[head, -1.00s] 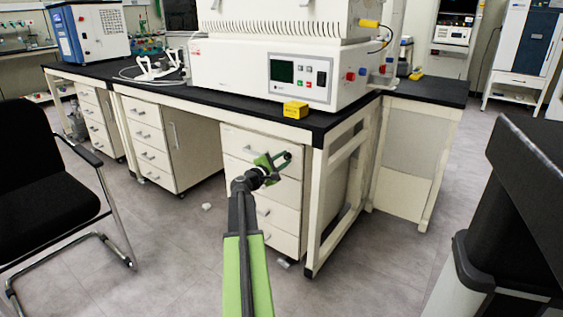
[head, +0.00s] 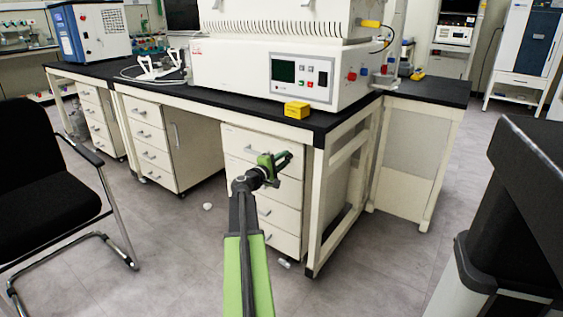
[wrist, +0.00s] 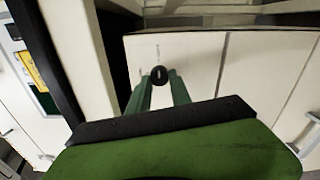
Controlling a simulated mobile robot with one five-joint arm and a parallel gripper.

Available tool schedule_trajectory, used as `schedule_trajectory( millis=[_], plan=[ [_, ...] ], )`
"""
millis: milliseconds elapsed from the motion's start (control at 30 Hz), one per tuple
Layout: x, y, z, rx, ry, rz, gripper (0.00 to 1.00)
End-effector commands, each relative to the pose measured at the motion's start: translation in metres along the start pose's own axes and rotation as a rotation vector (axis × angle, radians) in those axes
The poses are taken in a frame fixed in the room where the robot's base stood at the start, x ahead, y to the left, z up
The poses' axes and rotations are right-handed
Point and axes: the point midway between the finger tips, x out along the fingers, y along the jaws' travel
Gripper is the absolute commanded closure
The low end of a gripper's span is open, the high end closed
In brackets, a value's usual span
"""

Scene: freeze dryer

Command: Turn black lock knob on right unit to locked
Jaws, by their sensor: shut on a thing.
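The right unit is a cream drawer cabinet (head: 285,190) under the right end of the bench; its pale front (wrist: 190,70) fills much of the wrist view. The lock knob (wrist: 159,75) is small, round and black, with a short white mark that runs about upright in the wrist view. My gripper (head: 284,158) is at the upper part of this unit. In the wrist view its green fingers (wrist: 159,84) are on both sides of the knob, shut on it. In the head view the gripper hides the knob.
A white machine (head: 275,75) stands on the black bench top (head: 240,103), with a yellow box (head: 297,110) near its front edge. A bench leg (head: 316,210) is right of the unit. A black chair (head: 45,180) stands left. The floor between is mostly clear.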

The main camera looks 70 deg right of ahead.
Motion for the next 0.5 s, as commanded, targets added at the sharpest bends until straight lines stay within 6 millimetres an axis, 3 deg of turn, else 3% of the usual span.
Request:
schedule_trajectory(
  millis=[167, 200, 333, 500],
  plan=[
    [-0.0003, 0.0008, -0.0005, -0.002, 0.001, 0.002, 1.0],
    [-0.0002, 0.0008, -0.0004, -0.002, 0.001, 0.002, 0.71],
    [-0.0001, 0.0004, 0.0001, -0.002, 0.0, 0.001, 0.54],
    [0.0001, 0.0001, 0.0006, -0.001, -0.001, 0.0, 0.53]
  ],
)
